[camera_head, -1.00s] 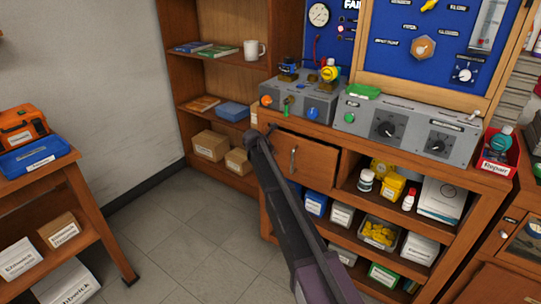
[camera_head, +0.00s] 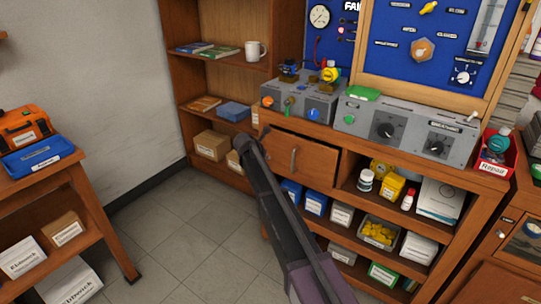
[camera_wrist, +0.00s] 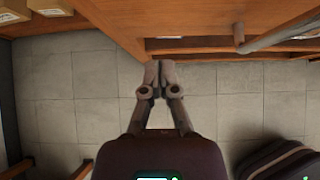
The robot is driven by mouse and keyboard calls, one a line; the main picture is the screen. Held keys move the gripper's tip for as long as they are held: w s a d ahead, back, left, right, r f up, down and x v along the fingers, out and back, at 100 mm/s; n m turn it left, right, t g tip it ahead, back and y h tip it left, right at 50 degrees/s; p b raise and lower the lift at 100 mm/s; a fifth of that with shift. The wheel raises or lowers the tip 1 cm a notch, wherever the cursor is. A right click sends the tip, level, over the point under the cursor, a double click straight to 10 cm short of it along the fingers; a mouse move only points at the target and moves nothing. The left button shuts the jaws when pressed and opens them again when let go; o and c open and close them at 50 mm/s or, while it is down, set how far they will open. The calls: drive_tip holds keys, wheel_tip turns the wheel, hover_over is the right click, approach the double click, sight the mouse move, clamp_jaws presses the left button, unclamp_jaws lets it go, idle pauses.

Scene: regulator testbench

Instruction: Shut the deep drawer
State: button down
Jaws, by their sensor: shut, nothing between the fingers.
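The front seems to stand slightly proud of the cabinet; how far is hard to tell. In the wrist view the handle (camera_wrist: 240,38) shows at upper right, beside the wooden edge. My gripper (camera_wrist: 151,66) is shut and empty, its fingertips close together just below that edge, left of the handle. I cannot tell whether they touch the wood. In the head view my arm crosses in front of the cabinet's left side, and the fingertips cannot be made out.
Boxes and bottles fill the cabinet's open shelves (camera_head: 345,192) right of and below the drawer. A tall shelf (camera_head: 215,85) stands behind at left. A side table (camera_head: 75,185) with an orange case (camera_head: 22,128) is at far left. The tiled floor (camera_head: 185,235) between is clear.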

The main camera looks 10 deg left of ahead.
drive_tip(key=p+v, duration=0.5)
drive_tip(key=v, duration=0.3)
drive_tip(key=shift+r, duration=0.2)
drive_tip(key=shift+s+a, duration=0.1)
drive_tip(key=shift+s, duration=0.05)
drive_tip(key=shift+f, duration=0.1)
drive_tip(key=t+h+b, duration=0.4)
drive_tip(key=t+b, duration=0.3)
drive_tip(key=b, duration=1.3)
approach(312, 167)
drive_tip(key=a+v, duration=0.1)
drive_tip(key=v, duration=0.5)
drive_tip(key=shift+s+d+f+t+b, duration=0.25)
drive_tip(key=shift+d+f+t+b, duration=0.3)
drive_tip(key=shift+f+b, duration=0.2)
drive_tip(key=shift+w, duration=0.1)
drive_tip(key=x, duration=1.4)
drive_tip(key=shift+d, duration=0.1)
